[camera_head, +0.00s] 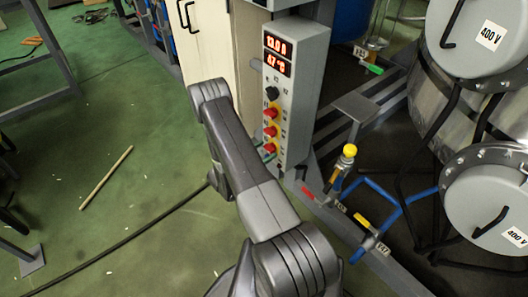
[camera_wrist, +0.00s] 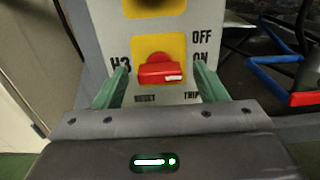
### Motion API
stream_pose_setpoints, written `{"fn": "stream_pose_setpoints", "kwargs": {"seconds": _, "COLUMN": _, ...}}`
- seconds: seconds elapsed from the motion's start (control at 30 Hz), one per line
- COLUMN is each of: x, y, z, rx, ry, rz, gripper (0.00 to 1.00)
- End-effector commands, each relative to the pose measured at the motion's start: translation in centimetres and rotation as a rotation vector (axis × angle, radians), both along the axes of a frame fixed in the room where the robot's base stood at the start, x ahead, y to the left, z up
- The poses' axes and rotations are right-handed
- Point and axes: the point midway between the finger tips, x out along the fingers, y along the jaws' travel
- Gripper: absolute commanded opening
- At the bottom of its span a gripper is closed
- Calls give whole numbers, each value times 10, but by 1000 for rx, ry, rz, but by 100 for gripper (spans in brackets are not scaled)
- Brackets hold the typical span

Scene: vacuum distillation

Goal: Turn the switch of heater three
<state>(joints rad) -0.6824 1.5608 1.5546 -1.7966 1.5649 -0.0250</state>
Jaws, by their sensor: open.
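The heater three switch (camera_wrist: 160,72) is a red knob on a yellow square plate, with "H3" printed to its left. Its red handle lies roughly crosswise, with a white mark at its right end. "OFF" and "ON" are printed to its right, with "TRIP" and a partly covered word below. My gripper (camera_wrist: 158,85) is open, one green finger on each side of the knob. In the head view, the lowest red knob (camera_head: 270,148) on the grey control panel (camera_head: 293,110) is beside my fingers, which are partly hidden by my arm.
Two more red knobs (camera_head: 271,113) and a black knob (camera_head: 272,93) sit above on the panel, under red digital displays (camera_head: 277,54). Grey drums (camera_head: 488,205) marked 400 V and pipes with a yellow-topped valve (camera_head: 349,151) stand right. Green floor (camera_head: 140,210) is mostly open at left.

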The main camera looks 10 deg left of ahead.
Motion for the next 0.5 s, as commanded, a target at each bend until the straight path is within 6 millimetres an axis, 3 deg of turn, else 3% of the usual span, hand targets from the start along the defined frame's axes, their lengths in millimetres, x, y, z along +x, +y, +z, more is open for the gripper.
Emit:
{"fn": "stream_pose_setpoints", "kwargs": {"seconds": 0.27, "x": 1, "y": 0, "z": 0, "rx": 0, "ry": 0, "rz": 0, "gripper": 64}}
{"fn": "stream_pose_setpoints", "kwargs": {"seconds": 0.4, "x": 1, "y": 0, "z": 0, "rx": 0, "ry": 0, "rz": 0, "gripper": 36}}
{"fn": "stream_pose_setpoints", "kwargs": {"seconds": 0.5, "x": 0, "y": 0, "z": 0, "rx": 0, "ry": 0, "rz": 0, "gripper": 21}}
